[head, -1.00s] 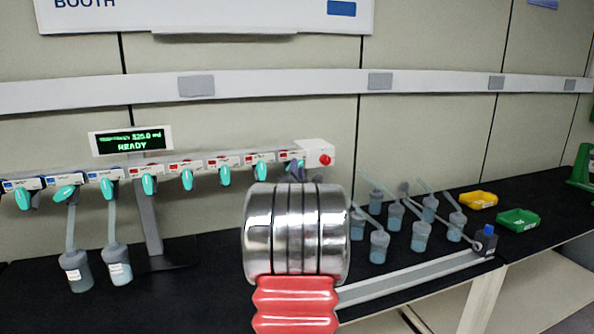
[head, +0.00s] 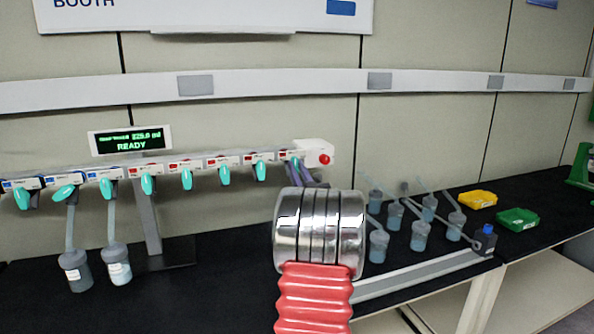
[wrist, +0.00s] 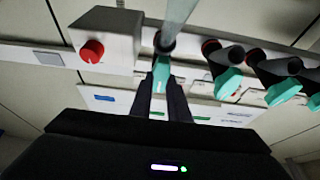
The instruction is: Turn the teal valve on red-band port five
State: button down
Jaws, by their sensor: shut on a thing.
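The manifold carries a row of teal valves; the red-band ports are on its right part. The teal valve on the rightmost red-band port (head: 295,161), beside the white end box, also shows in the wrist view (wrist: 161,76). My gripper (wrist: 163,88) is shut on this valve, with dark fingers on both sides of it. In the head view my gripper (head: 309,177) is partly hidden by my silver and red arm. In the wrist view a pale tube (wrist: 179,16) runs from a dark nozzle close to the held valve.
The white end box with a red knob (head: 325,159) is close to my gripper. Neighbouring teal valves (wrist: 228,83) hang close by. Flasks (head: 115,265) hang at the left; several more stand at right, near yellow (head: 478,199) and green (head: 517,219) bins.

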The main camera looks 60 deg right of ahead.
jog(key=n+t+y, duration=0.1)
jog(key=n+y, duration=0.1)
jog(key=n, duration=0.2)
jog(key=n+t+y, duration=0.1)
jog(key=n+y, duration=0.1)
jog(key=n, duration=0.3)
jog(key=shift+s+d+f, duration=0.1)
jog(key=shift+f, duration=0.1)
jog(key=n+y, duration=0.1)
jog(key=n, duration=0.2)
jog(key=n+y, duration=0.2)
jog(key=n, duration=0.2)
jog(key=shift+n+y, duration=0.3)
jog(key=c, duration=1.9)
grip_release()
jog(key=shift+c, duration=0.2)
jog(key=shift+o, duration=1.3)
jog(key=shift+r, duration=0.2)
jog(key=v, duration=1.3)
jog(key=shift+s+f, duration=0.3)
